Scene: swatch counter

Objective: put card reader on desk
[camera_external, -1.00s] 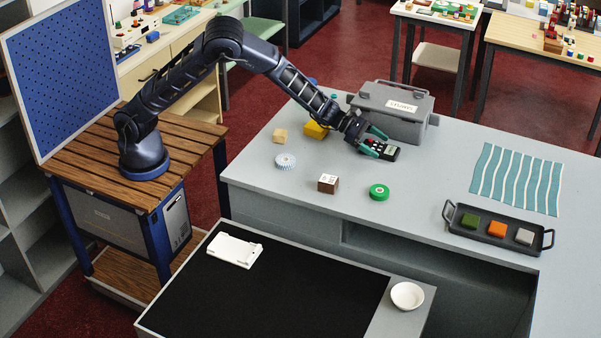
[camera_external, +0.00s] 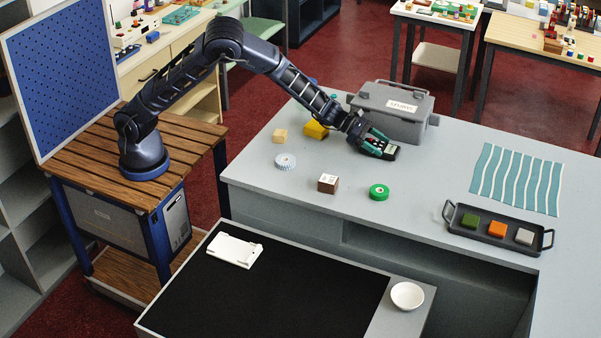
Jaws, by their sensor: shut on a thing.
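The card reader (camera_external: 390,154), a small dark handheld device with a pale end, is on the grey counter (camera_external: 310,215) in front of the grey lidded box. My gripper (camera_external: 379,146), with green fingers, is shut on it from the left. The fingers hide much of its top. I cannot tell whether it is resting on the counter or slightly raised. The lower desk (camera_external: 270,295), with a black top, stands in front of the counter.
The grey box (camera_external: 395,112) stands close behind my gripper. A green tape roll (camera_external: 379,192), a brown block (camera_external: 328,183) and a striped disc (camera_external: 285,161) lie nearby. The desk holds a white device (camera_external: 235,250) and a white bowl (camera_external: 407,295); its black middle is clear. A tray (camera_external: 480,238) is at right.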

